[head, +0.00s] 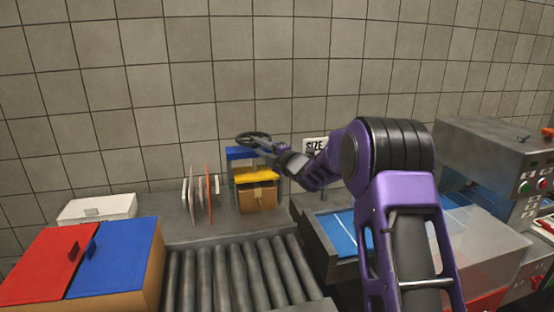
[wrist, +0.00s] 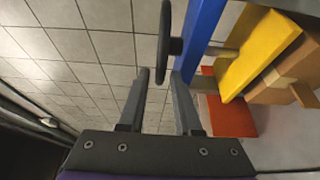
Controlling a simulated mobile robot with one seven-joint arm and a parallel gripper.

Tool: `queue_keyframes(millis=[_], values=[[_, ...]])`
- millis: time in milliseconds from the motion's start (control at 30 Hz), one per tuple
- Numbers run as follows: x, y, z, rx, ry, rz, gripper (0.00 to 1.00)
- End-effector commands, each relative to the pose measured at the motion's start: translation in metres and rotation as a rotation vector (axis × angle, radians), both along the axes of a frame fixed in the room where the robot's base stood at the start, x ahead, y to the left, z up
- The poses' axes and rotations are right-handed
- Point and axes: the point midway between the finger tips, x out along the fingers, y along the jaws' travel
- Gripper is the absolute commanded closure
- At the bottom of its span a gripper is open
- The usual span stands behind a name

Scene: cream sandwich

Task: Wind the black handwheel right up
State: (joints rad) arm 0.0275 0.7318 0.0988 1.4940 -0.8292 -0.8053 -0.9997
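The black handwheel (head: 254,138) sits on top of a blue frame (head: 242,153) at the back. In the wrist view the handwheel (wrist: 164,45) is nearly edge-on, its hub toward the blue frame (wrist: 201,40). A yellow plate (head: 256,174) is below, just above or on a brown cardboard box (head: 257,197); I cannot tell whether they touch. My gripper (head: 266,147) reaches in from the right at wheel height. In the wrist view my gripper (wrist: 161,80) has its fingers apart, with the near end of the rim at the gap between the tips. Contact is unclear.
A roller conveyor (head: 235,275) lies in front. Thin upright plates (head: 200,197) stand left of the press. A box with red (head: 45,265) and blue (head: 115,258) lids is at the left, a white box (head: 97,209) behind it. A grey machine (head: 490,155) stands right.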

Motion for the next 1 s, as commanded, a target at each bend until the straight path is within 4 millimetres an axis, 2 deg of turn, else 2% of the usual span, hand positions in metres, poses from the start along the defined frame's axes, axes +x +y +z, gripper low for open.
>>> queue_keyframes(millis=[200, 400, 600, 867, 1000], values=[[-0.038, -0.027, 0.000, -0.002, -0.001, -0.002, 0.68], [-0.061, -0.043, 0.000, -0.002, -0.001, 0.000, 0.68], [-0.069, -0.048, 0.000, -0.001, -0.001, 0.001, 0.68], [-0.069, -0.048, 0.000, 0.000, -0.001, 0.001, 0.68], [-0.066, -0.047, 0.011, 0.012, -0.005, -0.017, 0.68]])
